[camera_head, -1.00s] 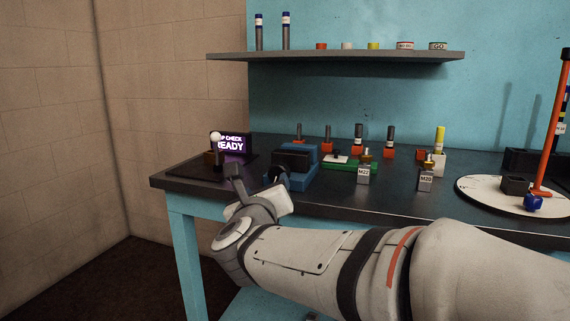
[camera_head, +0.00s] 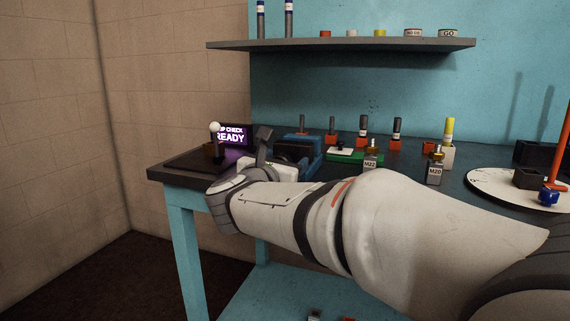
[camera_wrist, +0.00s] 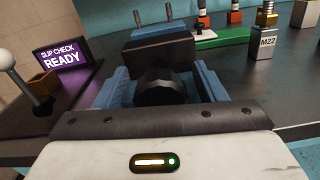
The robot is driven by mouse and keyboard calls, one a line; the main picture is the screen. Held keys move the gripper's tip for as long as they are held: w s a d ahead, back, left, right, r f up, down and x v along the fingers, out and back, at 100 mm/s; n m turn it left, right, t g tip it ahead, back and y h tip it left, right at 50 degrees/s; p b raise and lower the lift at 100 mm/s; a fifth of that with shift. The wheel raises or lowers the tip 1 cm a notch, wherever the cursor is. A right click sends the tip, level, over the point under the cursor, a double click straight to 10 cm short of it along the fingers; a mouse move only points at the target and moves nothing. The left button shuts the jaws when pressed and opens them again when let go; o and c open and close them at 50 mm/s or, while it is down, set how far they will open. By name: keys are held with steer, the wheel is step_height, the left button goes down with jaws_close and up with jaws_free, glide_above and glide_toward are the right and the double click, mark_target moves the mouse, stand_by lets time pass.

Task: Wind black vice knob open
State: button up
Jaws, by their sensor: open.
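The blue vice (camera_head: 304,146) stands on the dark bench, with a dark jaw block on top, and my gripper partly covers it in the head view. In the wrist view the black vice knob (camera_wrist: 160,88) faces me in the middle, in front of the dark block (camera_wrist: 158,48), with blue parts on both sides. The knob is hidden behind my gripper in the head view. My gripper (camera_head: 266,146) is open at the front of the vice. Its dark edge and white housing fill the lower wrist view. I cannot tell whether its fingers touch the knob.
A white-topped lever (camera_head: 215,140) and a lit "SLIP CHECK READY" sign (camera_head: 231,136) stand left of the vice. A green block (camera_head: 343,155) and the M22 (camera_head: 371,160) and M20 (camera_head: 435,172) fittings stand to the right. A shelf (camera_head: 340,44) hangs above.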

steer(key=shift+w, duration=0.1)
steer(key=c, duration=0.9)
steer(key=shift+d, duration=0.1)
steer(key=shift+c, duration=0.3)
steer(key=shift+n, duration=0.4)
steer(key=n+p, duration=0.1)
steer(key=n, duration=0.1)
steer(key=shift+n, duration=0.4)
steer(key=shift+a+n+p, duration=0.2)
steer(key=shift+n+p, duration=0.2)
steer(key=shift+n, duration=0.8)
steer(key=shift+f+n, duration=0.1)
steer(key=shift+n, duration=0.2)
